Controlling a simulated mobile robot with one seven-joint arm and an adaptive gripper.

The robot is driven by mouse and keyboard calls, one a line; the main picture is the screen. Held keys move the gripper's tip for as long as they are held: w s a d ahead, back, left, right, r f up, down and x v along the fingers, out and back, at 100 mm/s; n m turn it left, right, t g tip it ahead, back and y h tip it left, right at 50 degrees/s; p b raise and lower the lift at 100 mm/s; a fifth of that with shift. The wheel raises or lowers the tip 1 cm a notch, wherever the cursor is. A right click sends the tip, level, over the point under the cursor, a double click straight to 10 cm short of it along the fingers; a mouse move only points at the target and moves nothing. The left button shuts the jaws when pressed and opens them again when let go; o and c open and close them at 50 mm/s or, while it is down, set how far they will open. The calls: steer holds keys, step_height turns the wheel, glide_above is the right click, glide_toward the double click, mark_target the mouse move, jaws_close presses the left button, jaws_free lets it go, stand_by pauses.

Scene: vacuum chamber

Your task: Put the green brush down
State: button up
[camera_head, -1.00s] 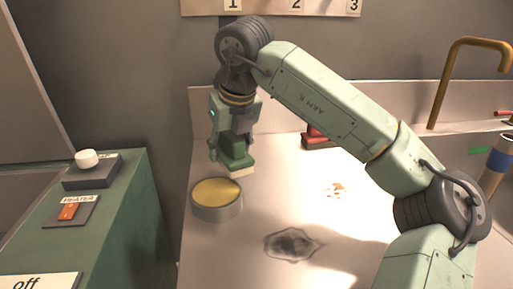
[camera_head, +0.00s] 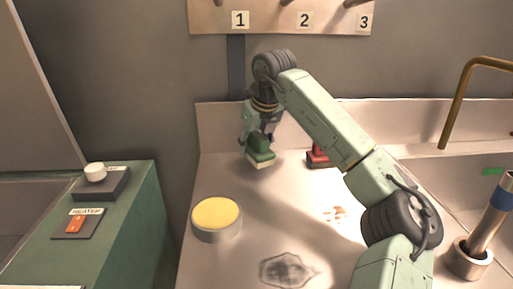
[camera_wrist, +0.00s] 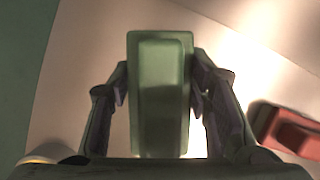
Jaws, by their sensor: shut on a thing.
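The green brush (camera_head: 261,150) has a green body and a pale underside. In the head view it is at the back of the pale worktop (camera_head: 215,170), left of a red object. My gripper (camera_head: 258,136) is above it and shut on it. In the wrist view the brush (camera_wrist: 160,95) stands between the two fingers of my gripper (camera_wrist: 158,90). Its underside is at or just above the worktop; I cannot tell whether it touches.
A red brush-like object (camera_head: 318,157) lies right of the green brush. A round tin with a yellow top (camera_head: 216,215) stands nearer the front. A dark stain (camera_head: 288,270) and brown crumbs (camera_head: 335,213) mark the worktop. A sink (camera_head: 480,165) is at the right.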

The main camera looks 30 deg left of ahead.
mark_target(257, 153)
steer(key=shift+w+a+f, duration=0.1)
steer(key=shift+w, duration=0.7)
steer(key=shift+f+p, duration=0.55)
steer(key=shift+f, duration=1.15)
steer(key=shift+f, duration=0.3)
steer(key=o, duration=1.1)
